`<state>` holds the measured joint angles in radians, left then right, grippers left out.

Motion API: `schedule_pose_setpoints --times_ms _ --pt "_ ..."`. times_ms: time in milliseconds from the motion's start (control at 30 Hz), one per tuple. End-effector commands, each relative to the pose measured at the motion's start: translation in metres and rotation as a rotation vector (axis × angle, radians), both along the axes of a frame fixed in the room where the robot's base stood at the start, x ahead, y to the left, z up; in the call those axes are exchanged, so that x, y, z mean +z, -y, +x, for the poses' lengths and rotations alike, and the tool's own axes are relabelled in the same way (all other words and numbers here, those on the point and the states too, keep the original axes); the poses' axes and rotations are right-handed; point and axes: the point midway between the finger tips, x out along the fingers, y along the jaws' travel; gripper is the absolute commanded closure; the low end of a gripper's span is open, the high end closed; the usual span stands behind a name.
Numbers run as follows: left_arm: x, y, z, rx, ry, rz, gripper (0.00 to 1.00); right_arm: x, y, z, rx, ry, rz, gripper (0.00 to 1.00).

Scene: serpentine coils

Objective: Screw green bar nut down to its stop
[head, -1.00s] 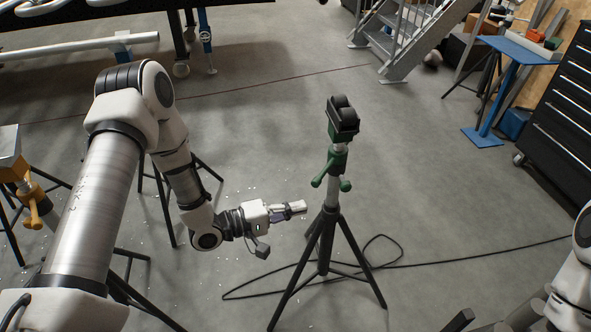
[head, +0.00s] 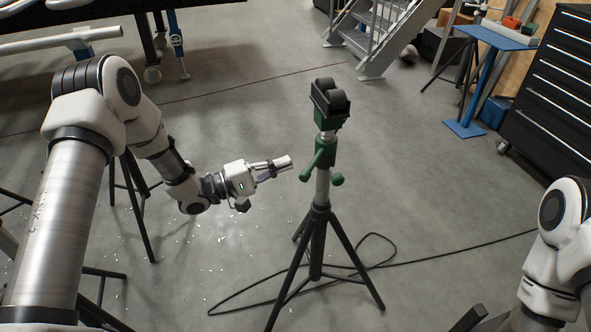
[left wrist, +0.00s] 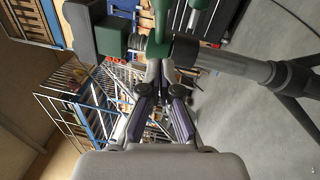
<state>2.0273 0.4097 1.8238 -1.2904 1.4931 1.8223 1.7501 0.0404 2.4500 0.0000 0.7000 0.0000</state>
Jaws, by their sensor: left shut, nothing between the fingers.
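The green bar nut (head: 322,153) sits on the upright post of a black tripod stand (head: 318,213), below a green head with black rollers (head: 331,97). Its crossbar has one rounded end to the lower left and another to the right. In the left wrist view the green bar (left wrist: 163,18) stands just beyond the fingertips. My left gripper (head: 287,162) is shut and empty, pointing right at the nut from the left. A small gap shows between them in the head view; contact cannot be told in the wrist view (left wrist: 157,68).
A black cable (head: 385,262) loops on the floor around the tripod's legs. A blue table (head: 495,36) and a black drawer cabinet (head: 555,95) stand at the back right, with metal stairs (head: 375,38) behind. Open floor lies right of the stand.

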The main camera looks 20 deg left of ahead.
Motion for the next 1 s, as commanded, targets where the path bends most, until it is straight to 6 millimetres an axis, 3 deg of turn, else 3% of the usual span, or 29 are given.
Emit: schedule_pose_setpoints --times_ms 100,300,1000 --pt "0.003 0.022 -0.004 -0.004 -0.003 0.001 1.0 -0.002 0.0 0.0 0.0 0.0 0.0 0.44" --pt "0.007 0.037 -0.006 0.0 0.0 0.0 1.0 -0.002 0.0 0.0 0.0 0.0 0.0 0.44" --pt "0.008 0.038 -0.008 0.076 -0.004 -0.001 1.0 0.001 0.0 0.0 0.0 0.0 0.0 0.44"
